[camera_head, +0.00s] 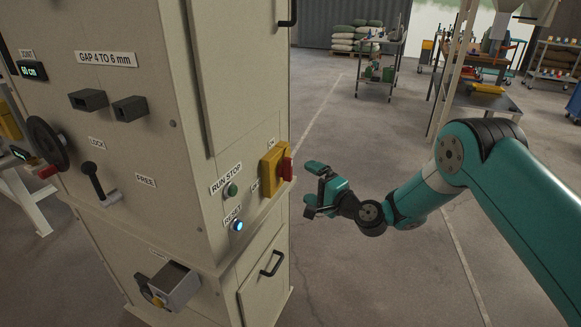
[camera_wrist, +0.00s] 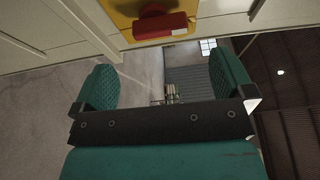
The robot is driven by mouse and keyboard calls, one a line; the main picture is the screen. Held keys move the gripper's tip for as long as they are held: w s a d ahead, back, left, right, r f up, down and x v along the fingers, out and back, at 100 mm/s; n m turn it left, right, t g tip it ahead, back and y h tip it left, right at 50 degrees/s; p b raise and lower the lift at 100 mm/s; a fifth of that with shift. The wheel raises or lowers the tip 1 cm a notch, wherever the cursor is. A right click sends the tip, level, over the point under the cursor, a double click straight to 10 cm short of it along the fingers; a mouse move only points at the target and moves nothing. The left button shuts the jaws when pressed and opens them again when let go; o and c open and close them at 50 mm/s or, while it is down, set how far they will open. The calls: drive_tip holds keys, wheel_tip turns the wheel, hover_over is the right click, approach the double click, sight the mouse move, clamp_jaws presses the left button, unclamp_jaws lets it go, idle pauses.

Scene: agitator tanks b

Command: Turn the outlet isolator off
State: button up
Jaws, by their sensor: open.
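The outlet isolator is a yellow box (camera_head: 269,169) with a red handle (camera_head: 287,168) on the right-hand face of the beige cabinet. Small labels sit above it and at its lower left, too small to read surely. My gripper (camera_head: 311,188) is open and empty, just right of the red handle and apart from it. In the wrist view the red handle (camera_wrist: 160,25) and yellow plate (camera_wrist: 122,12) are at the top, beyond my two green fingertips (camera_wrist: 163,88). The handle is not between the fingers.
The beige cabinet (camera_head: 225,262) carries a green run/stop button (camera_head: 231,189), a lit blue reset button (camera_head: 237,225), a lock lever (camera_head: 96,184) and door handles (camera_head: 272,263). The floor right of the cabinet is open. Trolleys (camera_head: 380,62) and a workbench (camera_head: 482,98) stand farther back.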

sight(291, 172)
drive_tip(key=x, duration=0.8)
drive_tip(key=shift+a, duration=0.1)
drive_tip(key=c, duration=0.8)
drive_tip(key=shift+c, duration=0.2)
